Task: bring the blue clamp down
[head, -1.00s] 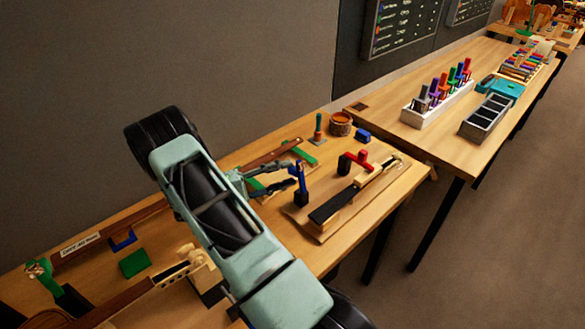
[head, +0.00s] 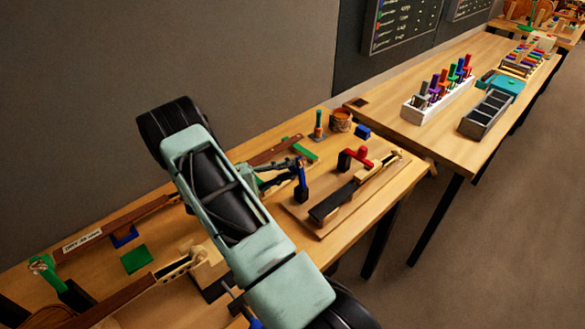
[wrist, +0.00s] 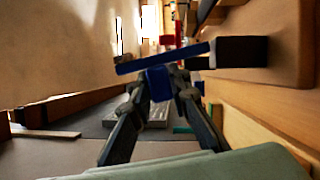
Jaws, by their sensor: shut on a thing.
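The blue clamp (head: 302,180) stands upright in the head view, left of the neck board, with a black block at its lower end. My gripper (head: 292,165) is shut on it from the left. In the wrist view, the clamp's blue bar (wrist: 190,52) runs across the picture just beyond my gripper (wrist: 164,86), with the black block (wrist: 240,52) on its right. Whether the block touches the bench I cannot tell. The red clamp (head: 356,154) sits at the neck (head: 345,193) on its wooden board (head: 325,228).
A green block (head: 136,259) and dark instrument necks lie on the left of the bench. A blue block (head: 362,132) and a round tub (head: 340,121) stand behind the board. On the far bench are a white rack (head: 437,105) of coloured clamps and a grey divided tray (head: 486,114).

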